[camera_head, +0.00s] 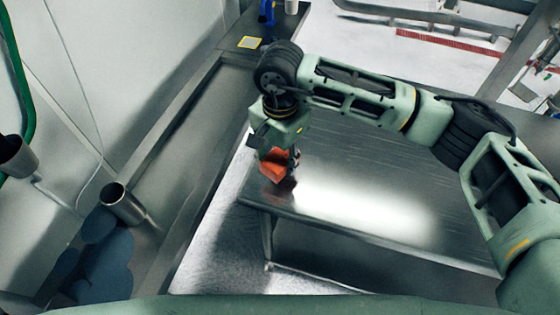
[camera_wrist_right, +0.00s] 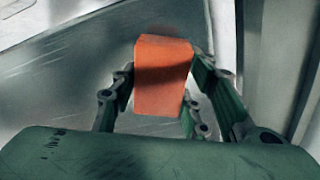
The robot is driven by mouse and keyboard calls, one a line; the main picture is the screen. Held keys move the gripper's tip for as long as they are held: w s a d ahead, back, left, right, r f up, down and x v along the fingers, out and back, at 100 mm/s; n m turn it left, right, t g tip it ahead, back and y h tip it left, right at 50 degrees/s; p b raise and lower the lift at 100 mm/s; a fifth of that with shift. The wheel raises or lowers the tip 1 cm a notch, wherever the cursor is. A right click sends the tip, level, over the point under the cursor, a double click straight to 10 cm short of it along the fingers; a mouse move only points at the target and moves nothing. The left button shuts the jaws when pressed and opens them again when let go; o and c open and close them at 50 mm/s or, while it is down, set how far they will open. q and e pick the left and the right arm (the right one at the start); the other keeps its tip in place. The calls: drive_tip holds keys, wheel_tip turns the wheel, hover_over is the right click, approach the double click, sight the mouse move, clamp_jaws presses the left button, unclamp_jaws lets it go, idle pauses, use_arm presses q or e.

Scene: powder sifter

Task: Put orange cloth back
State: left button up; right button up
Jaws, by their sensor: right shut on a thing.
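The orange cloth (camera_head: 274,165) is a folded, block-like piece at the left corner of the metal table (camera_head: 340,165). My right gripper (camera_head: 285,160) points down over that corner and is shut on the cloth. In the right wrist view the cloth (camera_wrist_right: 163,78) sits between the two fingers of my right gripper (camera_wrist_right: 160,95). I cannot tell whether the cloth touches the table top or is held just above it. My left gripper is not in view.
A steel ledge (camera_head: 180,115) runs along the wall on the left, with a yellow-edged square (camera_head: 249,43) and a blue item (camera_head: 267,12) at its far end. A metal cylinder (camera_head: 122,203) stands at lower left. The table top right of my gripper is clear.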

sight(280, 166)
wheel_tip(280, 166, down, 3)
drive_tip(key=shift+f+p, duration=0.1)
drive_tip(key=shift+p, duration=0.7)
drive_tip(key=shift+w+f, duration=0.1)
drive_tip(key=shift+f, duration=0.4)
drive_tip(key=shift+f+b, duration=0.2)
drive_tip(key=shift+b, duration=0.1)
drive_tip(key=o, duration=1)
drive_tip(key=shift+r, duration=0.1)
